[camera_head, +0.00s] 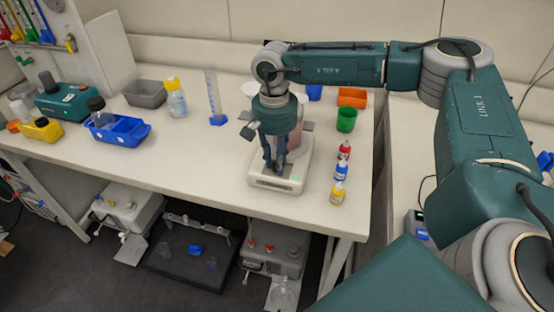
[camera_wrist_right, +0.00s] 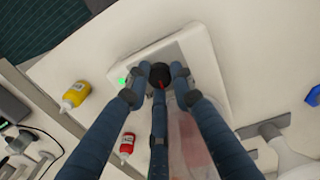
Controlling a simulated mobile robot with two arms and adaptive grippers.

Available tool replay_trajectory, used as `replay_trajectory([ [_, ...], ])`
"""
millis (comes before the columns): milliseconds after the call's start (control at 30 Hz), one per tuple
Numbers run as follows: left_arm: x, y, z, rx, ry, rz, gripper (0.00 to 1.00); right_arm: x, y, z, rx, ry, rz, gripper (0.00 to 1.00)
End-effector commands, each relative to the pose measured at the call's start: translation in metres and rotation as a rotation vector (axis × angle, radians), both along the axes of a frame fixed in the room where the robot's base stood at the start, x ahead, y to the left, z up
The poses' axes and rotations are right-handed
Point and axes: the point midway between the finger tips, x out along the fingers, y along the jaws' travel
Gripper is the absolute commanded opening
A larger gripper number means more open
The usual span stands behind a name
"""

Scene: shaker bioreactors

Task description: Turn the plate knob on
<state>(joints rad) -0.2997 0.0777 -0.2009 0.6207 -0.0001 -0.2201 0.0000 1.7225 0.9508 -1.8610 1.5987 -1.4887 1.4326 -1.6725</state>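The white hot plate (camera_head: 270,182) stands near the front edge of the bench. A green light shows on its front, also seen on the plate in the right wrist view (camera_wrist_right: 122,81). The black plate knob (camera_wrist_right: 160,73) has a red mark. In the head view the knob is hidden by the fingers. My right gripper (camera_head: 275,165) points down over the plate's front. Its blue fingers, also in the right wrist view (camera_wrist_right: 160,80), close in around the knob and appear to touch its sides. A clear beaker with pinkish contents (camera_head: 296,140) stands on the plate behind the fingers. My left gripper is not in view.
A measuring cylinder (camera_head: 213,95) stands back left.

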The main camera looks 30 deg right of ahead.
Motion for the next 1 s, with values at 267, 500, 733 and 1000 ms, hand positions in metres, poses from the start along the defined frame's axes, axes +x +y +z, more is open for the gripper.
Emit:
replay_trajectory([
  [267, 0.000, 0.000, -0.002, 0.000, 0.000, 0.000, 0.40, 0.000, 0.000, -0.001, -0.001, -0.001, -0.034, 0.00],
  [500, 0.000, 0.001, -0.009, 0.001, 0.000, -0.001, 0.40, 0.001, 0.000, -0.001, 0.000, -0.001, -0.166, 0.00],
  [733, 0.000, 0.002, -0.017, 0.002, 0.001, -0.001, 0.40, 0.001, -0.001, -0.002, 0.000, -0.002, -0.349, 0.00],
  [1000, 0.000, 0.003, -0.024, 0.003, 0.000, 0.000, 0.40, 0.001, -0.001, -0.001, 0.000, -0.003, -0.534, 0.00],
])
